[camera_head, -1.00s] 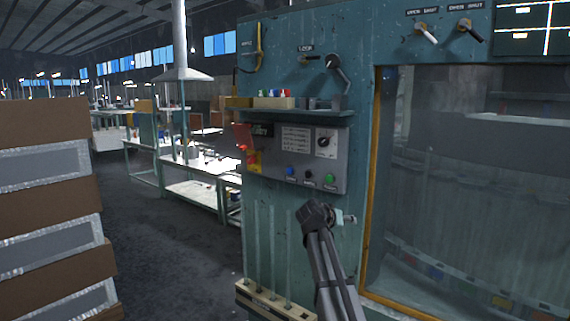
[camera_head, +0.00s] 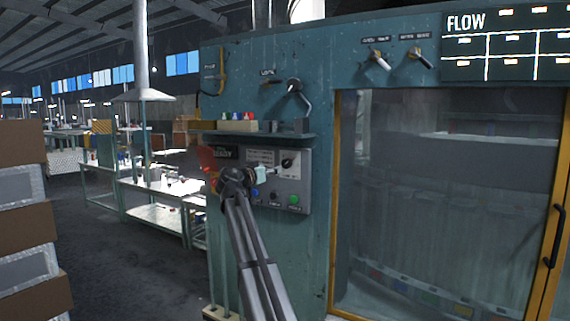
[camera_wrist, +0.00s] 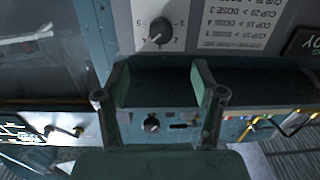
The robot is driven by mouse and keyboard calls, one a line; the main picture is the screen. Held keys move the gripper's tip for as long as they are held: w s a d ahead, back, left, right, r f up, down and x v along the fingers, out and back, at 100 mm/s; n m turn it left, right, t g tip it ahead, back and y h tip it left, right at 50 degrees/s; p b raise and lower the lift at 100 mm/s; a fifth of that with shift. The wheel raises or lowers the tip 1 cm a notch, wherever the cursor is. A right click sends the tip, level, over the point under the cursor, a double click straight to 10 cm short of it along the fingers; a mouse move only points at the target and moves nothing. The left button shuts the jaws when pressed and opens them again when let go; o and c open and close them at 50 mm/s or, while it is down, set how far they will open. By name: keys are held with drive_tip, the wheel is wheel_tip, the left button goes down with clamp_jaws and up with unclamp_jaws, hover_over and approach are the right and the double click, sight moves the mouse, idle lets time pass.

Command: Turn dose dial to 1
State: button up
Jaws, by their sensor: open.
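The dose dial (camera_head: 288,162) is a black round knob on a pale plate at the upper right of the grey control panel (camera_head: 301,190). In the wrist view the dial (camera_wrist: 160,27) shows upside down near the top, with numbers around it and a pale pointer mark; its exact setting is too small to read surely.
A printed dose chart (camera_wrist: 240,22) is beside the dial. Blue and green (camera_head: 294,200) buttons sit low on the panel, partly behind my arm. A shelf (camera_head: 255,136) with small coloured items juts out above it. A glass window (camera_head: 445,200) is to the right.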

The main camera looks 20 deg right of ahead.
sight(285, 164)
drive_tip(key=p+x, duration=0.3)
drive_tip(key=x, duration=1)
drive_tip(key=shift+a, duration=0.1)
drive_tip(key=c, duration=1.1)
